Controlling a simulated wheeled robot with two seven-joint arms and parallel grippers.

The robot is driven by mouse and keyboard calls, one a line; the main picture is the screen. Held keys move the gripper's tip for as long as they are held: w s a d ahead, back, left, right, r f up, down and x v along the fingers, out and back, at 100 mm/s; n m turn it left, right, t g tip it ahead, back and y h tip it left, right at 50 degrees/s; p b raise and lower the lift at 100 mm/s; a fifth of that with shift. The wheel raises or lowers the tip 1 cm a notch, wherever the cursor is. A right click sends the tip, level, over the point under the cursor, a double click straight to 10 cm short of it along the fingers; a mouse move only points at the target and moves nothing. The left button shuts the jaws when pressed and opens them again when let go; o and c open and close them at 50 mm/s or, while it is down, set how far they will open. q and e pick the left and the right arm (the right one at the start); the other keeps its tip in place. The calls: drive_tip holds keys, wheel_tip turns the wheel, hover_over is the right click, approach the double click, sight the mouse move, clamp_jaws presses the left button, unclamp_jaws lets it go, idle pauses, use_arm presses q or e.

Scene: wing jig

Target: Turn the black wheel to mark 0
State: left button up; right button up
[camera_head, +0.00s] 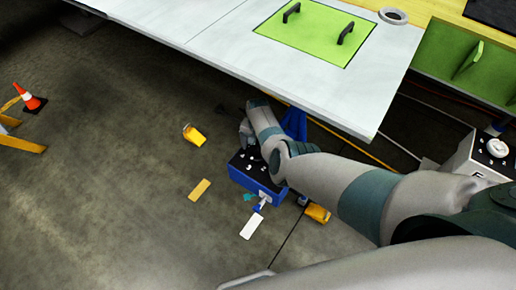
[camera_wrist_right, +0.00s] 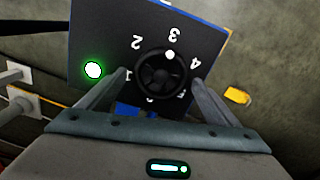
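The black wheel (camera_wrist_right: 160,76) sits on a dark panel with white numbers in the right wrist view. The white dot on its rim points close to the 3, towards the 4. The numbers 1, 2, 3, 4 and 5 show around it; another digit below is partly hidden and unclear. My right gripper (camera_wrist_right: 159,78) is open, one finger on each side of the wheel, with small gaps seeming to show. In the head view, the panel tops a blue box (camera_head: 248,177), and my right gripper (camera_head: 246,138) is beside it, partly hidden by my arm. My left gripper is not in view.
A green lamp (camera_wrist_right: 93,70) glows on the panel, left of the wheel. A white table (camera_head: 230,48) with a green plate stands beyond the box. Yellow pieces (camera_head: 194,135) lie on the floor, and a traffic cone (camera_head: 30,99) stands far left.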

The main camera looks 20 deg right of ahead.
drive_tip(key=c, duration=1)
